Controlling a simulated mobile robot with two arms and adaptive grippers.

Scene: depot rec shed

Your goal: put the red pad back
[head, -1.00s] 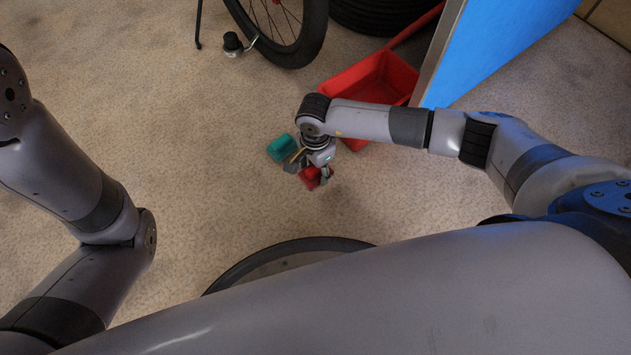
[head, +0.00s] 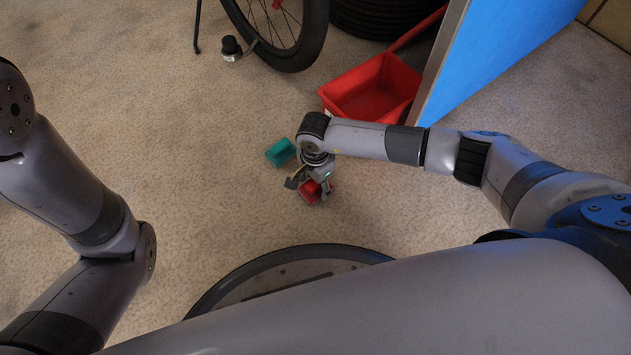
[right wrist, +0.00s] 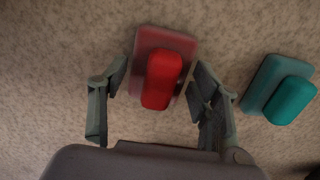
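The red pad (head: 309,191) lies on the carpet below my right gripper, partly hidden by it in the head view. In the right wrist view the red pad (right wrist: 162,75) has a darker, wider base and a bright raised block. My right gripper (head: 308,186) points down at it. In the right wrist view the fingers of this gripper (right wrist: 158,82) stand apart, one on each side of the pad, with narrow gaps showing. My left arm is at the left of the head view; its gripper is out of frame.
A similar teal pad (head: 280,152) lies close by, also in the right wrist view (right wrist: 278,90). Behind it are a red tray (head: 345,108), a bicycle wheel (head: 322,35) with a small black-topped object (head: 231,46), and a blue panel (head: 505,50). The carpet at left is clear.

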